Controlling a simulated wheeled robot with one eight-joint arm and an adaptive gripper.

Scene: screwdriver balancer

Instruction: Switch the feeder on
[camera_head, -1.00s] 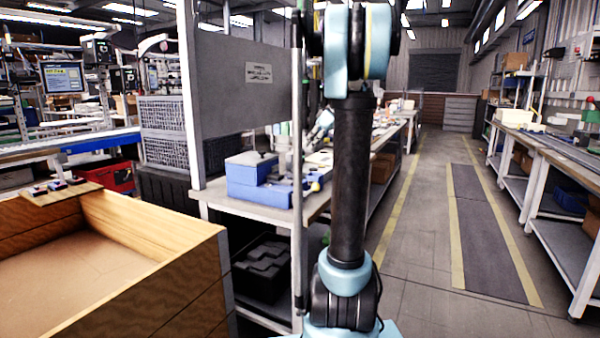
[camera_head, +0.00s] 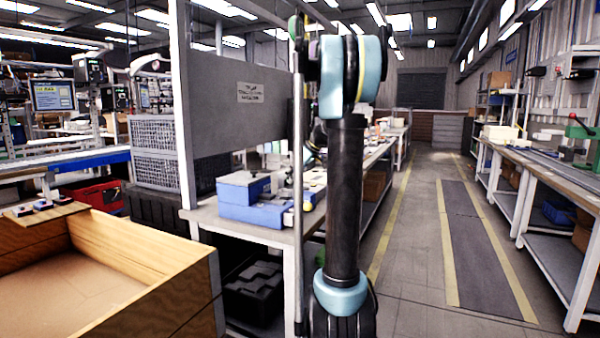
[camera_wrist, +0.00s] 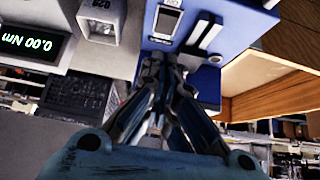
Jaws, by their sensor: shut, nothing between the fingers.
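In the wrist view a blue housing (camera_wrist: 208,82) fills the upper middle. It has a small framed silver-and-dark panel, perhaps a switch (camera_wrist: 166,22), and two pale slots or strips beside it. I take this housing to be the feeder, but no label confirms it. My gripper (camera_wrist: 161,62) is shut and empty, with its fingertips over or just in front of the housing's lower left part. I cannot tell whether they touch it. In the head view a blue box (camera_head: 250,213) stands on the bench; my gripper is not distinguishable there.
In the wrist view a display reading 0.00 Nm (camera_wrist: 35,40) and a grey box (camera_wrist: 102,22) lie left, a wooden edge (camera_wrist: 275,85) right. In the head view a wooden bin (camera_head: 150,270) stands left, a grey panel (camera_head: 240,105) rises over the bench, and the aisle (camera_head: 415,250) is clear.

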